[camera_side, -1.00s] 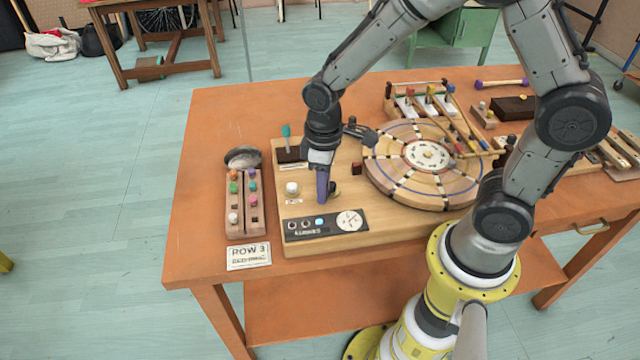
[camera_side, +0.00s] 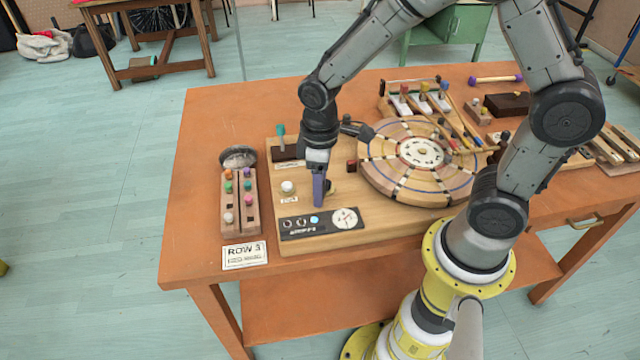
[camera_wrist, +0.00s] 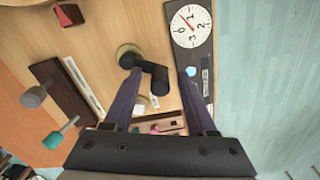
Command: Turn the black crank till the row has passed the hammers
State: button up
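The black crank (camera_wrist: 151,70) shows in the wrist view, with its round hub on a brass base and its handle knob between my fingers. My gripper (camera_wrist: 162,78) has its two purple fingers apart around the knob, with a visible gap to the right finger. In the side view my gripper (camera_side: 319,203) points down at the board beside the disc and mostly hides the crank. The round wooden disc (camera_side: 372,178) bears several pegs and dark bands. Hammers (camera_side: 462,122) with long sticks reach over its far right side. The row card (camera_side: 245,255) reads ROW 3.
A dial (camera_wrist: 192,26) has a red hand between 0 and 1. A blue lamp (camera_side: 314,219) is lit on the dark panel. A peg rack (camera_side: 252,215) stands left of the board (camera_side: 290,240). A teal-handled tool (camera_side: 280,134) stands behind.

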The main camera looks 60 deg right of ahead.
notch_tip(320, 180, up, 14)
dwell(0.7)
jog(key=shift+f, duration=0.1)
dwell(0.3)
jog(key=s+d+r+m+t, duration=0.2)
jog(key=s+d+r+t, duration=0.1)
jog(key=s+r, duration=0.4)
jog(key=s+d+f+m+t, duration=0.1)
jog(key=s+f+m+t, duration=0.1)
jog(key=s, duration=0.5)
jog(key=shift+s+f+m+t, duration=0.3)
jog(key=shift+f+m, duration=0.05)
jog(key=shift+m, duration=0.25)
dwell(0.9)
